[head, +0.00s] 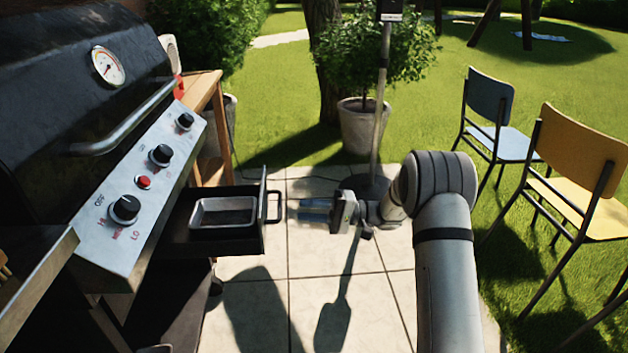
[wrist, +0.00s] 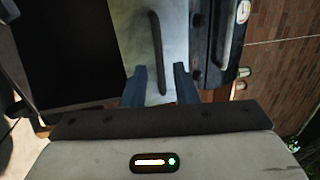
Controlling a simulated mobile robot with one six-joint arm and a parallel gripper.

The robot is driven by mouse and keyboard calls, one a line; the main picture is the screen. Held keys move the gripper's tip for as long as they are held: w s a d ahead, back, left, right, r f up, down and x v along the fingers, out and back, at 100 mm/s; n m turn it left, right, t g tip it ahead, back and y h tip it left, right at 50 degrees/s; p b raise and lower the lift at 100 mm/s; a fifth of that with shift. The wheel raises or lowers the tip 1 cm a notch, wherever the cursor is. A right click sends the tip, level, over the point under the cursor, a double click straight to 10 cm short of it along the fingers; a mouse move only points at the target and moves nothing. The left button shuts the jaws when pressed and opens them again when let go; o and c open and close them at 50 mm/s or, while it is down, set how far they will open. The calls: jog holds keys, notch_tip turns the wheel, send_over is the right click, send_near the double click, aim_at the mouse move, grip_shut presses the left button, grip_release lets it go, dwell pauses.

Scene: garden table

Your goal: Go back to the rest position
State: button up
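My gripper (head: 293,209) is in the middle of the head view, pointing left at the open drawer of the grill. Its blue fingertips are just right of the drawer's dark handle (head: 279,206), with what looks like a small gap. In the wrist view, the two blue fingers of my gripper (wrist: 160,76) stand apart with nothing held between them. The handle (wrist: 157,45) lies ahead, against the pale drawer front (wrist: 135,40).
The pulled-out drawer (head: 262,238) holds a metal tray (head: 224,226). The black grill (head: 60,100) fills the left side. A potted tree (head: 358,128) and a pole on a round base (head: 378,120) stand behind. A blue chair (head: 490,97) and a yellow chair (head: 578,150) are on the right.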

jog(key=s+d+r+g+h+p, duration=0.1)
jog(key=s+d+r+h+p, duration=0.2)
jog(key=s+r+h+p, duration=1)
jog(key=s+d+r+t+h+p, duration=0.3)
jog(key=s+d+r+p, duration=0.5)
jog(key=r, duration=0.3)
jog(key=s+d+r+m+t+h+p, duration=0.1)
jog(key=s+d+r+t+h+p, duration=0.2)
jog(key=s+d+r+p, duration=0.4)
jog(key=s+r+p, duration=0.3)
jog(key=r, duration=0.2)
jog(key=shift+s+d+r+h, duration=0.15)
jog(key=shift+d+r+h, duration=0.15)
jog(key=shift+d, duration=0.1)
